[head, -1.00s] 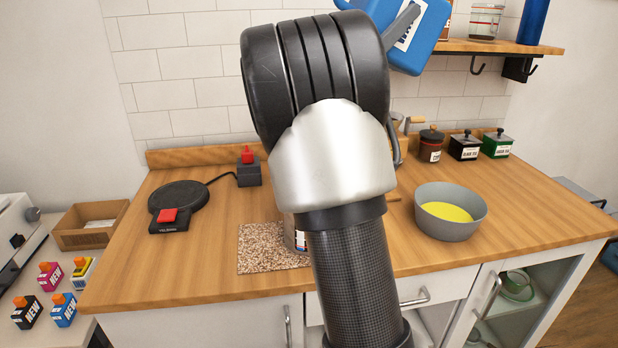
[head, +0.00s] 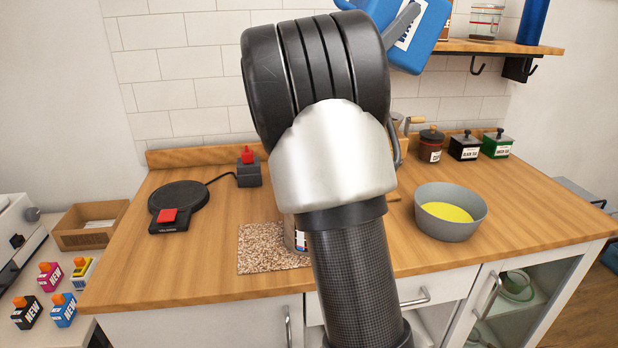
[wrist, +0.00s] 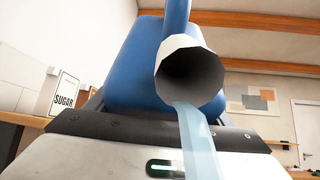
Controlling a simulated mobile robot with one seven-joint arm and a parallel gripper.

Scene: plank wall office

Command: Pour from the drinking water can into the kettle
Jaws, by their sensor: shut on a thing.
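The drinking water can (head: 428,38) is blue with a white label, held high and tilted above the counter in the head view. In the wrist view the can (wrist: 135,70) faces me with its open spout (wrist: 190,75). A pale blue stream of water (wrist: 198,140) runs down from the spout. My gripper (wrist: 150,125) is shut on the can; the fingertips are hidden. My arm covers the middle of the head view, and I cannot make out the kettle for certain behind it. Where the stream lands does not show.
A grey bowl (head: 450,228) with yellow contents stands right on the wooden counter (head: 230,290). A black hot plate (head: 180,197) is at left. A speckled board (head: 262,250) lies in front, with a partly hidden container (head: 290,232). Jars (head: 465,146) and a shelf (head: 490,47) are at the back.

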